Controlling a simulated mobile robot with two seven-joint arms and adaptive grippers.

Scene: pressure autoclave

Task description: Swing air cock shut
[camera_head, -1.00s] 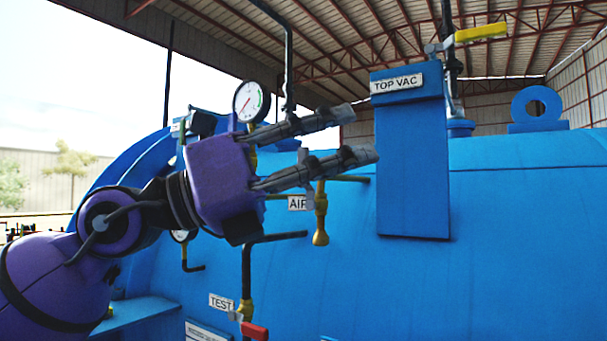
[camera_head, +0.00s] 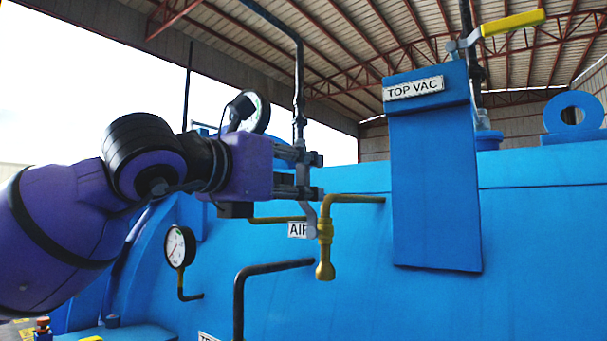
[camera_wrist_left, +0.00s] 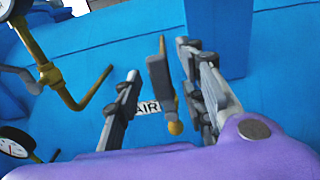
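The air cock (camera_head: 325,242) is a brass valve on a yellow pipe, beside the AIR label (camera_head: 297,230) on the blue shell. Its grey handle (camera_head: 309,218) shows just below my left gripper (camera_head: 307,174). In the left wrist view the gripper (camera_wrist_left: 158,65) is open, its two fingers well apart. A grey handle (camera_wrist_left: 160,84) stands between them, apart from the left finger and closer to the right one. I cannot tell whether it touches the right finger. Part of the brass body (camera_wrist_left: 175,127) shows below it. My right gripper is not in view.
The blue TOP VAC box (camera_head: 432,170) stands right of the cock, with a yellow-handled valve (camera_head: 512,22) above. A gauge (camera_head: 180,247) and a dark bent pipe (camera_head: 262,275) are lower left. Another gauge (camera_head: 256,112) is partly behind my left arm.

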